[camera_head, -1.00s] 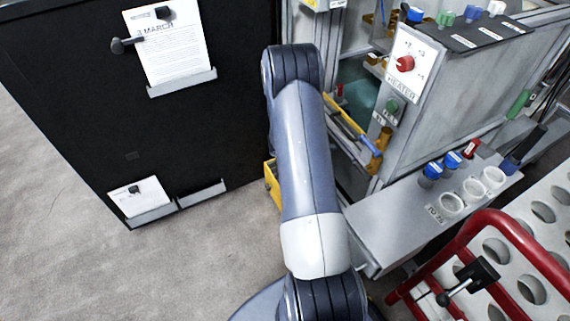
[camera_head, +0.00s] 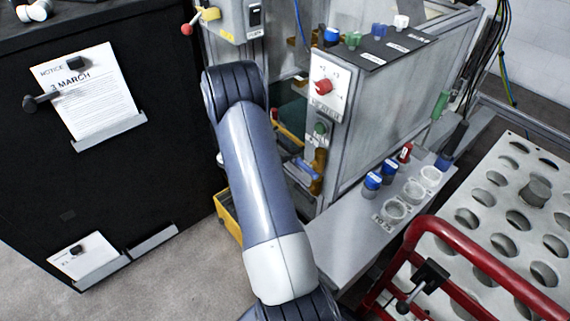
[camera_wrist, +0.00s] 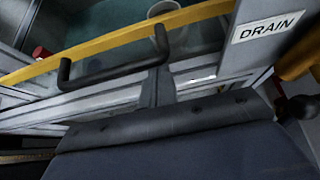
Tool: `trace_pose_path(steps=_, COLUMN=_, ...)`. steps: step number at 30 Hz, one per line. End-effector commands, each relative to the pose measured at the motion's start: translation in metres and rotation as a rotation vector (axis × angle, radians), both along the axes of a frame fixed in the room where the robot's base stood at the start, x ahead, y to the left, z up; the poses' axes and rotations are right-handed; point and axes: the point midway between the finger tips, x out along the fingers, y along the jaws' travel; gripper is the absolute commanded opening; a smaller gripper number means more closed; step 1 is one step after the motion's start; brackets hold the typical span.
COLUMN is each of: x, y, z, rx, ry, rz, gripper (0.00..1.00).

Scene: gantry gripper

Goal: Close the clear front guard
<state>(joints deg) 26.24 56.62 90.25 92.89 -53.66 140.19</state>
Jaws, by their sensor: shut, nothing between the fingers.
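In the wrist view, a yellow strip (camera_wrist: 120,42) crosses the front of the machine opening, with a black bent handle (camera_wrist: 110,68) just in front of it. They appear to belong to the clear front guard, whose clear panel I cannot make out. My gripper (camera_wrist: 157,86) shows as a narrow dark shape above its broad grey body. It is shut and empty, close to the right end of the handle; I cannot tell whether they touch. In the head view my arm hides the gripper and the handle.
A DRAIN label (camera_wrist: 272,27) is right of the handle. The heater panel (camera_head: 327,85) and a grey shelf (camera_head: 345,222) with blue-capped vials stand right of my arm. A red rail (camera_head: 480,258) and white rack (camera_head: 500,165) are further right. A black cabinet (camera_head: 150,120) stands left.

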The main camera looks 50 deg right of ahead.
Motion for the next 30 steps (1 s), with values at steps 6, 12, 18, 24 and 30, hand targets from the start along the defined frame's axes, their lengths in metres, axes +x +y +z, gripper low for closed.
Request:
trace_pose_path(steps=6, x=0.001, y=-0.001, z=0.085, rx=-0.007, ry=-0.008, rz=-0.001, gripper=0.00)
trace_pose_path(steps=12, x=0.001, y=-0.001, z=0.157, rx=-0.006, ry=-0.007, rz=0.000, gripper=0.00)
trace_pose_path(steps=18, x=0.001, y=-0.001, z=0.219, rx=-0.006, ry=-0.006, rz=-0.001, gripper=0.00)
trace_pose_path(steps=24, x=0.000, y=-0.001, z=0.260, rx=-0.004, ry=-0.003, rz=-0.001, gripper=0.00)
trace_pose_path(steps=30, x=0.000, y=-0.001, z=0.281, rx=-0.004, ry=-0.002, rz=0.000, gripper=0.00)
